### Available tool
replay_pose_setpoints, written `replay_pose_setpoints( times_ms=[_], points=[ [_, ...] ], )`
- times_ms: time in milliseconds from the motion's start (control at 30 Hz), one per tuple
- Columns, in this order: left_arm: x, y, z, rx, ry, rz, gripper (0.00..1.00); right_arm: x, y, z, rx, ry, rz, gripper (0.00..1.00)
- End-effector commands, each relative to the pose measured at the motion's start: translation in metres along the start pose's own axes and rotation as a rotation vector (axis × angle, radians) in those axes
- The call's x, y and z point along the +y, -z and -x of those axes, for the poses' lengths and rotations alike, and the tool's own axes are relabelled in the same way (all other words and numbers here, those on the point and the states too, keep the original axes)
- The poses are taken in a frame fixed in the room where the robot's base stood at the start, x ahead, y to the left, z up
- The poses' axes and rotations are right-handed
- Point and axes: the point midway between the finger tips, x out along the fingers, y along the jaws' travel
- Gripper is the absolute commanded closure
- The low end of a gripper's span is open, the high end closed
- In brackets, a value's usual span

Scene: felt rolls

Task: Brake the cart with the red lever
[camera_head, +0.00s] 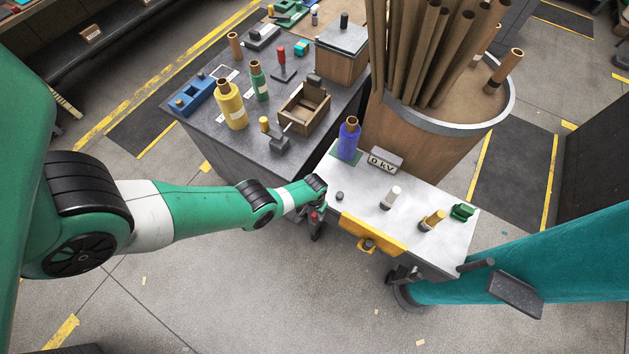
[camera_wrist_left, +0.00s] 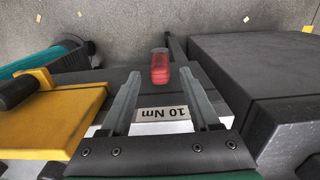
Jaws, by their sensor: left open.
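The cart (camera_head: 455,215) has a pale top and a yellow drawer front (camera_head: 370,233). The red lever (camera_wrist_left: 160,67) is at the cart's side. In the left wrist view its red grip shows ahead between my left gripper's fingers (camera_wrist_left: 160,75), with a gap on both sides. The fingers are open and I see nothing held. In the head view my left gripper (camera_head: 317,228) points down beside the cart's left corner, and only a small bit of red (camera_head: 314,216) shows there. The lever's lower part is hidden. My right gripper is in neither view.
A dark workbench (camera_head: 215,140) with spools and tools stands close left of the cart. A drum of tubes (camera_head: 430,135) stands behind. A teal roll (camera_head: 550,260) extends right from the cart. Open floor (camera_head: 250,310) lies in front. A "10 Nm" label (camera_wrist_left: 163,114) shows below the lever.

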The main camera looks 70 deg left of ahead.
Motion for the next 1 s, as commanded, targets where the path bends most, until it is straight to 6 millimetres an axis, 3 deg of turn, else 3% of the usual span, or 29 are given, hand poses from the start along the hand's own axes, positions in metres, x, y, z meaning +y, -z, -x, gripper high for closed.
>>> replay_pose_setpoints(
  times_ms=[33, 200, 600, 933, 1000],
  points=[
    [0.000, 0.000, -0.023, 0.000, 0.000, 0.000, 0.38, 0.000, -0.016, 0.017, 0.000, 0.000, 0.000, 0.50],
    [0.000, 0.000, -0.050, 0.001, 0.000, 0.000, 0.38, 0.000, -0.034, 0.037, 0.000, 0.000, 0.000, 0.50],
    [0.000, 0.000, -0.056, 0.001, 0.000, 0.000, 0.38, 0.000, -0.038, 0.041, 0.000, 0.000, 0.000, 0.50],
    [0.000, 0.000, -0.056, 0.001, 0.000, 0.000, 0.97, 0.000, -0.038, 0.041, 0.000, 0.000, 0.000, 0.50],
    [0.000, 0.000, -0.056, 0.001, 0.000, 0.000, 1.00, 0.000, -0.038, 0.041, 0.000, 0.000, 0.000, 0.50]
  ],
)
